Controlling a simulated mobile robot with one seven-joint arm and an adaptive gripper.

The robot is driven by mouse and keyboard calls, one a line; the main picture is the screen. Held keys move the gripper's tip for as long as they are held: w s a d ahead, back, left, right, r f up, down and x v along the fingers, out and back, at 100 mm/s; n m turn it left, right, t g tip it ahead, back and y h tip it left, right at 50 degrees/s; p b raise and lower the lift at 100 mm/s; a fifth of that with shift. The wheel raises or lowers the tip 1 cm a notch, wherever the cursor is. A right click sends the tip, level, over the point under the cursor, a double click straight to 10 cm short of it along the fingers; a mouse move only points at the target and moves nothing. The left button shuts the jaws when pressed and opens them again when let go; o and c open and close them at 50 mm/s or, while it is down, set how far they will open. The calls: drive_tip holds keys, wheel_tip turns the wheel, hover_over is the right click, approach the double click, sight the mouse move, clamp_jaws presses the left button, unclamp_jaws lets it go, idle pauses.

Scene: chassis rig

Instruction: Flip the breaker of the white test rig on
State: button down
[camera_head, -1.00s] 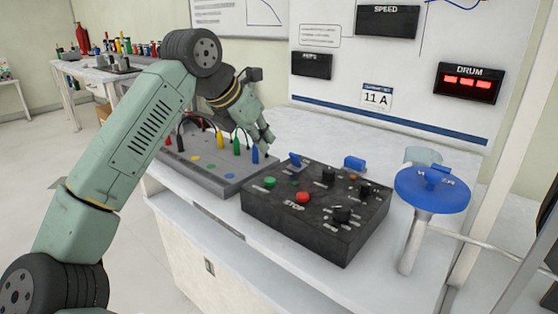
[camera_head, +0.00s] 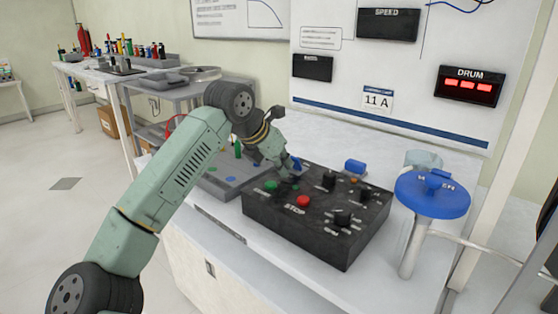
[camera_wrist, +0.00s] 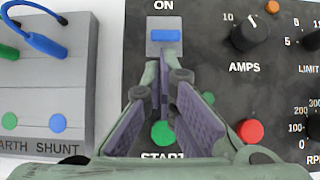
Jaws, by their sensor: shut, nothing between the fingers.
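The breaker is a blue lever (camera_wrist: 165,38) on a grey plate at the top left of the black control panel (camera_wrist: 215,85). The word ON stands above it in the wrist view. A small part of the lever (camera_head: 298,162) shows behind my fingers in the head view. My gripper (camera_wrist: 165,62) is shut and empty, with its fingertips just below the lever on the side away from ON. In the head view my gripper (camera_head: 292,173) is low over the panel's far-left part. I cannot tell contact or which way the lever is set.
The panel's green START button (camera_wrist: 162,133) lies below my fingers, and the red STOP button (camera_wrist: 249,131) is to the right. Black knobs (camera_head: 342,216) stand further right. A grey box with plugs and a blue cable (camera_wrist: 40,35) is at left. A blue-topped post (camera_head: 432,196) stands at right.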

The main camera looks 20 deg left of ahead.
sight(292, 157)
drive_tip(key=shift+w+d+r+g+p, duration=0.1)
drive_tip(key=shift+w+r+g+p, duration=0.25)
drive_tip(key=shift+g+p, duration=0.5)
drive_tip(key=shift+r+p, duration=0.3)
drive_tip(key=shift+p, duration=0.15)
drive_tip(key=shift+w+d+r+p, duration=0.15)
drive_tip(key=shift+w+r+p, duration=0.3)
drive_tip(key=shift+p, duration=0.35)
drive_tip(key=shift+w+d+r+y+p, duration=0.15)
drive_tip(key=shift+w+r+y+p, duration=0.15)
drive_tip(key=shift+r+p, duration=0.1)
drive_tip(key=shift+w+d+g+p, duration=0.1)
drive_tip(key=shift+w+g+p, duration=0.1)
drive_tip(key=shift+g+p, duration=0.3)
drive_tip(key=shift+w, duration=0.15)
drive_tip(key=shift+f, duration=0.25)
drive_tip(key=shift+r, duration=0.15)
